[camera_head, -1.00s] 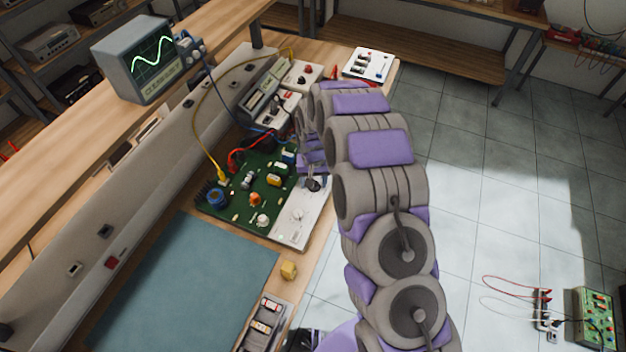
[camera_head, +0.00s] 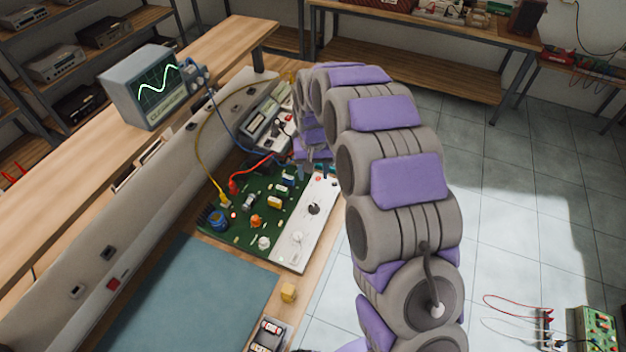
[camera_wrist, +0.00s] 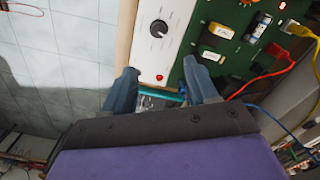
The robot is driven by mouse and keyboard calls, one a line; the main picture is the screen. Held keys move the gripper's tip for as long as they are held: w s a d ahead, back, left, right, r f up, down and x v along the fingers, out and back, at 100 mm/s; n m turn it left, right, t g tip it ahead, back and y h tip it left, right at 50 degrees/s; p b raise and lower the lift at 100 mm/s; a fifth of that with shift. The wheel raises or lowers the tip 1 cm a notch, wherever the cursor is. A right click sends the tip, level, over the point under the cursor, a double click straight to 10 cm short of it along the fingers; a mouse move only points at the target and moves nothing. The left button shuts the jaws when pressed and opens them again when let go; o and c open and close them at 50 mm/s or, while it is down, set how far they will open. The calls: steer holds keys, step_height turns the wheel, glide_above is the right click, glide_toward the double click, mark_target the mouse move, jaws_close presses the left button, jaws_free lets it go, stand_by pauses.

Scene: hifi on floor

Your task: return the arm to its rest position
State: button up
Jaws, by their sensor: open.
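My gripper (camera_wrist: 163,92) is open in the wrist view, its two dark fingers apart with nothing held between them. It is above the workbench, near the end of a white panel with a black knob (camera_wrist: 158,29). In the head view, my gripper (camera_head: 316,166) is partly hidden by my grey and purple arm, which reaches out over the bench's right edge. The green circuit board (camera_head: 245,215) lies on the bench beside the white panel (camera_head: 303,235). A teal item (camera_wrist: 160,95) shows between the fingers; I cannot tell what it is.
An oscilloscope (camera_head: 145,88) stands on the shelf at the left. Yellow (camera_head: 197,135), red and blue cables run from the board. The tiled floor right of the bench is mostly open, with a green board (camera_head: 596,328) at lower right.

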steer(key=shift+r, duration=0.75)
steer(key=s+d+r, duration=0.6)
steer(key=s, duration=0.3)
steer(key=s+d+r, duration=0.5)
steer(key=s+r, duration=0.1)
steer(key=s, duration=0.3)
steer(key=s+d+g, duration=0.1)
steer(key=s+d, duration=0.2)
steer(key=s, duration=0.8)
steer(key=s+d+m, duration=0.1)
steer(key=s+d, duration=0.2)
steer(key=s, duration=0.8)
steer(key=shift+s+r+g+b, duration=0.15)
steer(key=shift+r+g+b, duration=0.15)
steer(key=shift+r+g, duration=0.1)
